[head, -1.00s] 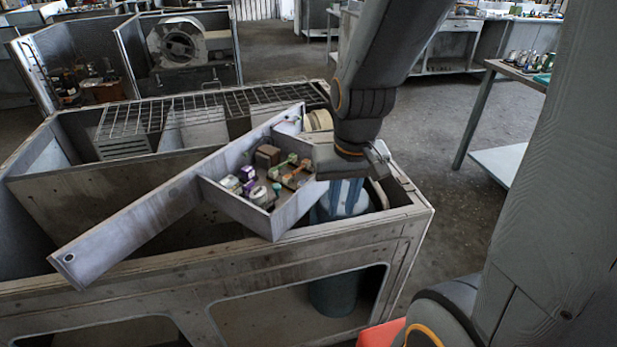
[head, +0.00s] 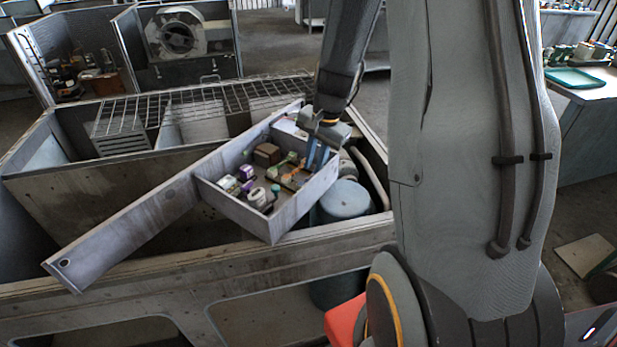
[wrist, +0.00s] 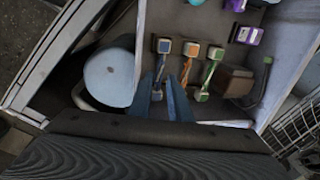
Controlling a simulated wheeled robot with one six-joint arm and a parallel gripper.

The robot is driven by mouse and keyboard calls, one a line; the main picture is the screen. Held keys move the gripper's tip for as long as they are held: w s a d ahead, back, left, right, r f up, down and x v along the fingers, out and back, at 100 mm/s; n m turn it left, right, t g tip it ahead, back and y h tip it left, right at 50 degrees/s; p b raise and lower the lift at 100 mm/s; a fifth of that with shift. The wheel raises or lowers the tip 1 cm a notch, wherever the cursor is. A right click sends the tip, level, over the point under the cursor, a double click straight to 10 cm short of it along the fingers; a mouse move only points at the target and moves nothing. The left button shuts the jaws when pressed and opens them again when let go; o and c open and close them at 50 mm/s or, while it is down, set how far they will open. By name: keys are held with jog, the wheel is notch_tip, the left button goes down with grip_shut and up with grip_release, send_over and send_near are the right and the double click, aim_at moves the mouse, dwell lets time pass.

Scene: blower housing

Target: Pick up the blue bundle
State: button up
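The blue bundle (wrist: 161,67) lies in the grey compartment, at the left end of a row beside an orange bundle (wrist: 188,68) and a green bundle (wrist: 211,72). In the head view my gripper (head: 317,160) is at the compartment's right side, and I cannot make out the blue bundle there.
The angled grey compartment (head: 238,208) has raised walls close to my fingers. A pale blue cylinder (head: 345,200) stands just outside it. Purple-and-white parts (head: 246,173) and a brown block (head: 267,155) share the compartment. A wire rack (head: 200,105) lies behind.

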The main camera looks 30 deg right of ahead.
aim_at(311, 175)
jog(key=shift+w+a+f+p, duration=0.15)
jog(key=shift+f+p, duration=0.1)
jog(key=shift+f, duration=0.8)
jog(key=shift+w+a+f+p, duration=0.1)
jog(key=shift+w+f+p, duration=0.1)
jog(key=shift+f, duration=0.8)
jog(key=shift+c, duration=0.4)
grip_shut()
notch_tip(311, 175, up, 10)
jog(key=b, duration=0.1)
jog(key=shift+b, duration=0.35)
